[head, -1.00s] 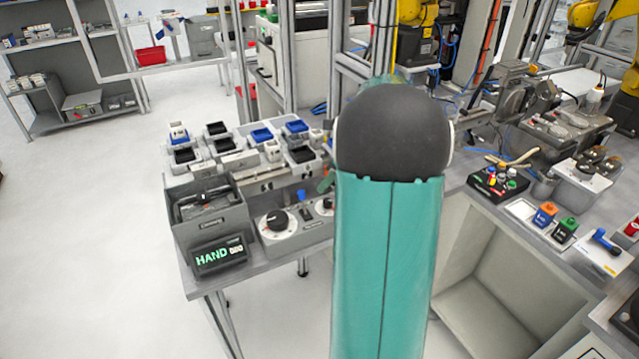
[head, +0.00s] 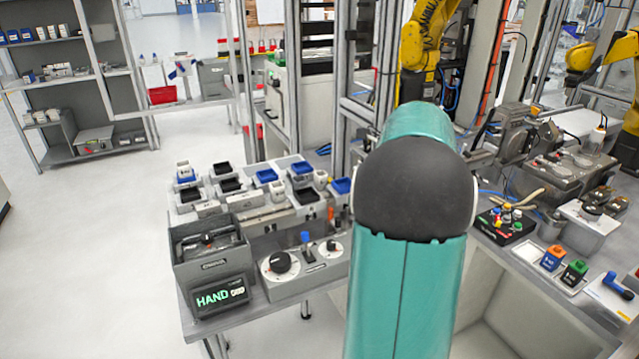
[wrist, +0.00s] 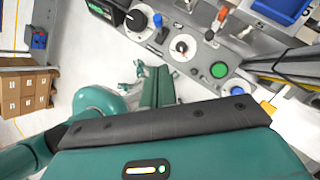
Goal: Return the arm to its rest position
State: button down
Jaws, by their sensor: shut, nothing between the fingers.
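My teal arm (head: 404,295) rises in the middle of the head view. Its dark rounded joint (head: 418,190) stands in front of the benches, and a further teal link shows above and behind it. My gripper is hidden behind the arm in the head view. In the wrist view the teal housing and dark bar of my gripper (wrist: 165,124) fill the bottom; it is shut and holds nothing that I can see. Below it show teal parts of my own body and legs.
The left bench holds a grey box with a HAND display (head: 220,297), a knob panel (head: 305,270) and several small bins (head: 230,187). The right bench carries a button box (head: 507,222) and coloured blocks. Yellow robot arms (head: 428,40) stand behind. The floor at left is clear.

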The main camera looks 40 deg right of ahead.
jog(key=s+a+r+n+g+h, duration=0.1)
jog(key=a+r+n+h, duration=0.2)
jog(key=a+n, duration=1.6)
jog(key=s+a+f+n, duration=0.1)
jog(key=s+a+n, duration=0.2)
jog(key=a, duration=0.3)
jog(key=s+a+f+n+t+h, duration=0.1)
jog(key=s+a+n, duration=0.2)
jog(key=a+n, duration=0.2)
jog(key=s+a+f+n+t+h, duration=0.1)
jog(key=s+a+n, duration=0.2)
jog(key=a, duration=0.3)
jog(key=shift+a+f+n, duration=0.25)
jog(key=shift+a+n, duration=0.1)
jog(key=shift+n, duration=0.35)
